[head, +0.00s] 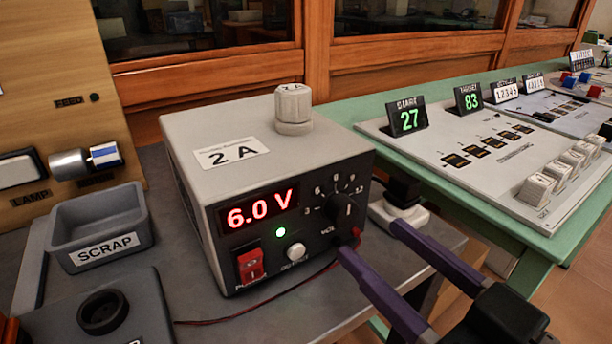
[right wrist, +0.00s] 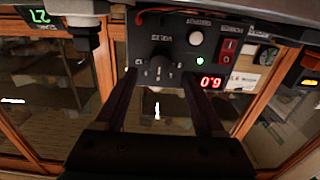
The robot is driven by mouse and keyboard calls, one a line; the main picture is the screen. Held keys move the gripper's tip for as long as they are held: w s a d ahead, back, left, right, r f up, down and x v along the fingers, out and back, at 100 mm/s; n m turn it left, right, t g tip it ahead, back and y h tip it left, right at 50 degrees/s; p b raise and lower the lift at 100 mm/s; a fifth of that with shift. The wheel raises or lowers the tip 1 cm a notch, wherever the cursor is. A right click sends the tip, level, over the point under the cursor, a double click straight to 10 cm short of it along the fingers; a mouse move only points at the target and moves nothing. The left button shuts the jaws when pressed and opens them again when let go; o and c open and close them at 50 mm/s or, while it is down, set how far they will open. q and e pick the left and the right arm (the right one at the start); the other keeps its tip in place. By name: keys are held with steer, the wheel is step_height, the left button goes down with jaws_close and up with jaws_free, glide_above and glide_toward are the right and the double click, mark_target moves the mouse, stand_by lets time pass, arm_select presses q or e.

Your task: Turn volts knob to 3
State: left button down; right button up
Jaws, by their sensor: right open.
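The volts knob (head: 342,208) is a dark round dial on the black front panel of a grey power supply (head: 185,150), with white numbers around it. The supply's red display (head: 258,210) reads 6.0 V and a green light glows below it. My right gripper (head: 370,237) is open and empty, its two purple fingers pointing at the panel just in front and to the right of the knob. In the right wrist view the knob (right wrist: 158,68) appears between the fingertips, upside down, apart from them as far as I can tell. My left gripper is not in view.
A red power switch (head: 250,265) and a white output button (head: 296,250) sit low on the panel. A white plug block (head: 398,215) stands right of the supply. A grey scrap bin (head: 98,225) is at left. A thin red cable runs along the front.

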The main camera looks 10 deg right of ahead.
mark_target(348, 218)
steer(key=x, duration=0.5)
steer(key=shift+c, duration=0.2)
jaws_close()
stand_by(0.3)
